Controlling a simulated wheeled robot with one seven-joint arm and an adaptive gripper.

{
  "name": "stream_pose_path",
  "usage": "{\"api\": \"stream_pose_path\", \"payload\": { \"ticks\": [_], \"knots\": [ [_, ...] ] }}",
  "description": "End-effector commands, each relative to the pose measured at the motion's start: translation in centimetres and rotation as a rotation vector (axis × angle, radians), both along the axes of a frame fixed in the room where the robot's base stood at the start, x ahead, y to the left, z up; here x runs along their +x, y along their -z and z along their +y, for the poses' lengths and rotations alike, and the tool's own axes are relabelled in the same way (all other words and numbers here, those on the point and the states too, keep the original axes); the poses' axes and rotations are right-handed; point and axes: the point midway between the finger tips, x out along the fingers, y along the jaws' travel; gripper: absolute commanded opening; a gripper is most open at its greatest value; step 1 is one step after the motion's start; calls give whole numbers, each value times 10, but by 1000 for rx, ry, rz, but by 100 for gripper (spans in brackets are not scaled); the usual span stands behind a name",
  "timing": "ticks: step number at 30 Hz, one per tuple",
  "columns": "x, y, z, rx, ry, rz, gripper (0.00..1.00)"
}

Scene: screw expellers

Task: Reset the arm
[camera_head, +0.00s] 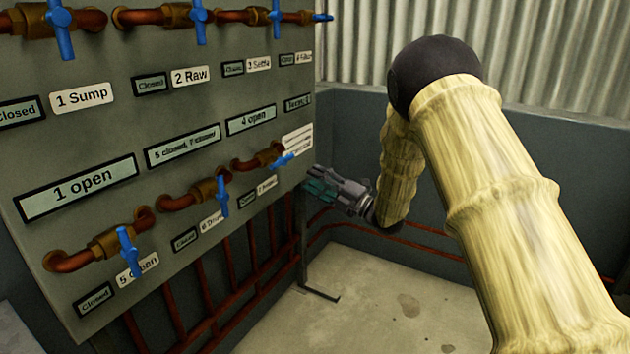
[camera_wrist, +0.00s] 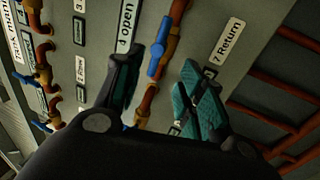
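My gripper (camera_head: 325,187) is at the end of my bent arm, near the right edge of the valve panel (camera_head: 75,145). In the wrist view my gripper (camera_wrist: 163,62) has its two teal-padded fingers spread apart, with nothing clasped. A valve with a blue handle (camera_wrist: 157,58) shows in the gap between them, beside the label 7 Return (camera_wrist: 226,40). The same blue handle (camera_head: 282,161) shows in the head view, just up and left of the fingers. It looks apart from them, but I cannot tell the exact distance.
Several blue-handled valves on copper pipes line the panel, including the 5 Open valve (camera_head: 128,250). A display reads 1 open (camera_head: 83,187). Red pipes (camera_head: 400,240) run along the low wall. The concrete floor (camera_head: 390,300) is clear. A corrugated wall (camera_head: 560,50) stands behind.

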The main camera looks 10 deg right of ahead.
Motion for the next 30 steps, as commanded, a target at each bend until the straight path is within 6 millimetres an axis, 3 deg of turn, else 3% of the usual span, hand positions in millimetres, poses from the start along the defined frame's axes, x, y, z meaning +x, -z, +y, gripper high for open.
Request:
{"api": "stream_pose_path", "payload": {
  "ticks": [4,7,14,18,23,30],
  "knots": [
    [-1,6,-1,5,7,19,39],
    [-4,31,-6,25,39,100,39],
    [-32,145,-33,131,201,475,39],
    [-65,218,-50,206,317,717,39],
    [-116,293,-70,290,457,975,39],
    [-214,387,-95,417,689,1334,39]
  ]
}}
